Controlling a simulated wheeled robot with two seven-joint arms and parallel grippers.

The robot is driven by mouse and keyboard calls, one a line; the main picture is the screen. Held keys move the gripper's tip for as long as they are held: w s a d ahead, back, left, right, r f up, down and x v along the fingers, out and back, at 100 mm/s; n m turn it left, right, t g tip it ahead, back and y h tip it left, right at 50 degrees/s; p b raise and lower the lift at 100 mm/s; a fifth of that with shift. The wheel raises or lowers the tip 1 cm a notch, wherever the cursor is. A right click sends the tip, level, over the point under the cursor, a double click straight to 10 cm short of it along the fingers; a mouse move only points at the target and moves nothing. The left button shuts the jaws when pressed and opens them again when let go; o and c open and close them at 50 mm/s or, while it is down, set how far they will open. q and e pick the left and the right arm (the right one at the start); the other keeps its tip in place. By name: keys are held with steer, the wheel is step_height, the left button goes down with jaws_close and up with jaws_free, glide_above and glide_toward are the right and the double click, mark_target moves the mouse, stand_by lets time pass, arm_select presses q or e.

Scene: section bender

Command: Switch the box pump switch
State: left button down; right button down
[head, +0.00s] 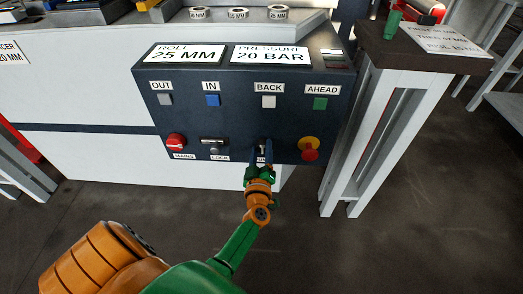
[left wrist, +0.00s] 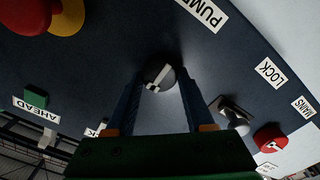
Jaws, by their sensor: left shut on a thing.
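The dark blue control box (head: 235,125) stands in front of me. Its pump switch (left wrist: 158,75) is a round black knob with a white bar, beside the PUMP label (left wrist: 202,12). My left gripper (head: 262,153) reaches up to the lower row of the box, between the lock and the red button. In the left wrist view its two blue fingers (left wrist: 160,88) stand on either side of the knob, shut on it. In the head view the fingers hide most of the knob and label. My right gripper is in neither view.
Left of the pump switch are the lock (head: 214,143) and the red mains knob (head: 176,141). Right of it is a red button on yellow (head: 309,150). Coloured buttons sit above.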

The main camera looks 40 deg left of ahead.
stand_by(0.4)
arm_select(q)
steer(key=shift+c, duration=1.3)
jaws_free()
steer(key=shift+s, duration=0.1)
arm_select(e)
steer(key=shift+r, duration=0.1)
arm_select(q)
steer(key=p+v, duration=0.1)
steer(key=v, duration=0.6)
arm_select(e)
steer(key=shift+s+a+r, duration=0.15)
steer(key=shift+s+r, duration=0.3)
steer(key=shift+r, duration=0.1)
arm_select(q)
steer(key=shift+f, duration=0.1)
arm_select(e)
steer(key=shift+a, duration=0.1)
